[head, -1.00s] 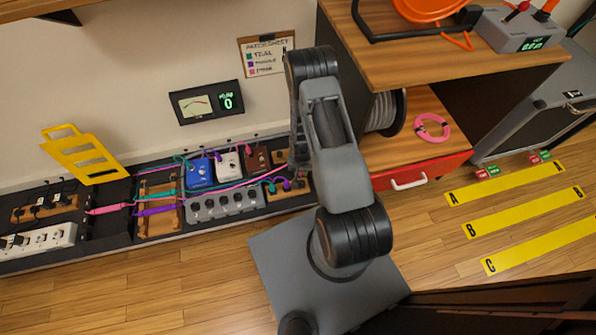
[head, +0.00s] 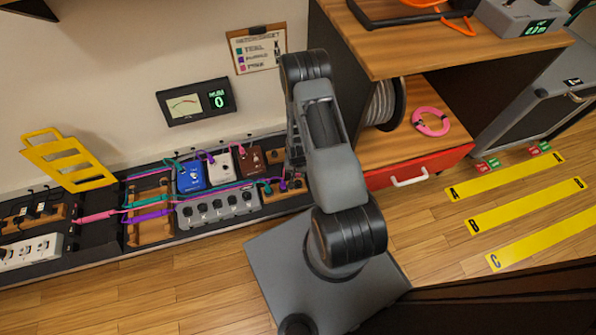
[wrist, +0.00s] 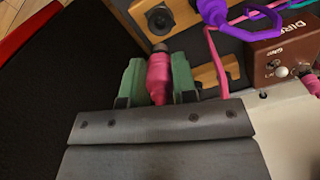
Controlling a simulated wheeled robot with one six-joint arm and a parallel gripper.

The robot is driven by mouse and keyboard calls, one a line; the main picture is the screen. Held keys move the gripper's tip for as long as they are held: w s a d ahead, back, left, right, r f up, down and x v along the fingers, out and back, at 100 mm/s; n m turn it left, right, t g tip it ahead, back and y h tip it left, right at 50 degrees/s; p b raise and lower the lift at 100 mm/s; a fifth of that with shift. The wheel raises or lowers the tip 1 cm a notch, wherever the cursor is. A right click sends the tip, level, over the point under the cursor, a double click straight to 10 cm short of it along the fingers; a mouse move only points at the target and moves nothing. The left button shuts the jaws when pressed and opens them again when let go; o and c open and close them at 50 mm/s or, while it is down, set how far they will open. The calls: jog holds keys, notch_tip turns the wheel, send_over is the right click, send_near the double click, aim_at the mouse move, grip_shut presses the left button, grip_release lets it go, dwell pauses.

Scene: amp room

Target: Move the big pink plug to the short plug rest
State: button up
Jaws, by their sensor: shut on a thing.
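In the wrist view my gripper (wrist: 157,85) is shut on a pink plug (wrist: 158,75), with a green finger pad on each side. The plug's dark tip points at a wooden block with a black socket (wrist: 160,19); I cannot tell whether they touch. A notched wooden piece (wrist: 232,70), possibly a plug rest, stands to the right. In the head view my arm hides the gripper and the held plug. Another pink plug (head: 97,216) lies at the left of the board, beside a wooden rack (head: 136,236) crossed by teal and purple plugs.
A brown pedal (wrist: 284,52) and a purple plug (wrist: 214,12) are close on the right in the wrist view. Blue (head: 191,178) and white (head: 221,165) pedals stand behind a grey multi-knob unit (head: 217,208). A red drawer (head: 425,172) is to the right.

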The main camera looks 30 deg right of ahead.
jog(key=shift+f+b, duration=2.35)
jog(key=shift+f, duration=0.9)
jog(key=o, duration=1)
jog(key=shift+r, duration=0.1)
notch_tip(320, 180, up, 14)
jog(key=p, duration=0.5)
jog(key=shift+f, duration=0.2)
